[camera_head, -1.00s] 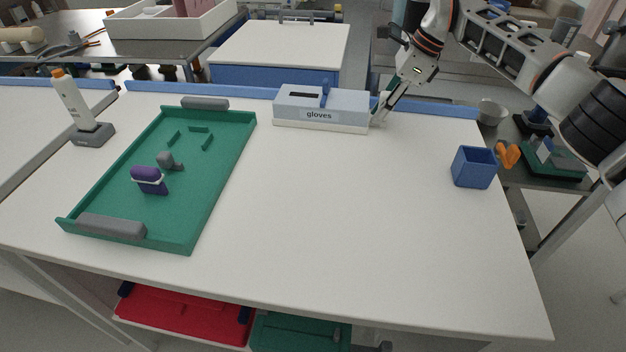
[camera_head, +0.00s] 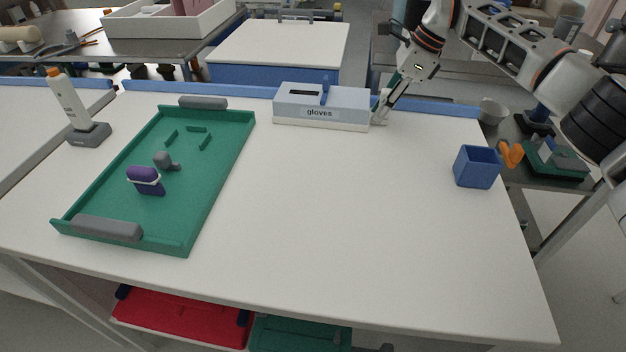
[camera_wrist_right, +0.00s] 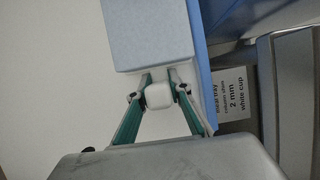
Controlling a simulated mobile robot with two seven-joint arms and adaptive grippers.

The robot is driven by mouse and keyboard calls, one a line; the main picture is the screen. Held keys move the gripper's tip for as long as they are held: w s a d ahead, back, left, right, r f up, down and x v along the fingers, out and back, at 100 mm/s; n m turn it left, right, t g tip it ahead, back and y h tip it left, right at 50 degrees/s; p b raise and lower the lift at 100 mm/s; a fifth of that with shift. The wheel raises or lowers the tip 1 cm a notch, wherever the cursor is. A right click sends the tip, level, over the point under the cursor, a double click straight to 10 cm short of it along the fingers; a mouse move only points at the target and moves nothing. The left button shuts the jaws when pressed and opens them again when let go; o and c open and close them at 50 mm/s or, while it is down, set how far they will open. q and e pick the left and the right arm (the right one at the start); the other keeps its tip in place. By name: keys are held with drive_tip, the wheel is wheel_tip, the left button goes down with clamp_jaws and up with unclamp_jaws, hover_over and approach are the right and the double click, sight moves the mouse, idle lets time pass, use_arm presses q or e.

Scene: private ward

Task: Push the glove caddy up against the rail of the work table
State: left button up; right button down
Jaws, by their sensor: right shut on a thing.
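The glove caddy (camera_head: 345,112) is a light blue box labelled "gloves" on a white base, upright at the back of the white work table (camera_head: 330,210). The blue rail (camera_head: 430,107) runs along the table's back edge, right behind the caddy. In the wrist view, the caddy (camera_wrist_right: 148,35) lies alongside the rail (camera_wrist_right: 203,65) with no clear gap. My right gripper (camera_head: 380,117) is at the caddy's right end. In the wrist view its fingers (camera_wrist_right: 158,88) are shut on a small white tab at that end. My left gripper is not in view.
A green tray (camera_head: 195,215) with a purple item and small grey parts lies at the left. A bottle (camera_head: 68,105) in a grey stand is beyond it. A blue open box (camera_head: 477,167) stands near the right edge. The table's middle and front are clear.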

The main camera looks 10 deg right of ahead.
drive_tip(key=shift+w+d+b, duration=0.1)
drive_tip(key=shift+w+b, duration=0.35)
idle(1.0)
idle(0.5)
drive_tip(key=c, duration=1.8)
unclamp_jaws()
drive_tip(key=shift+o, duration=0.2)
drive_tip(key=shift+f, duration=0.1)
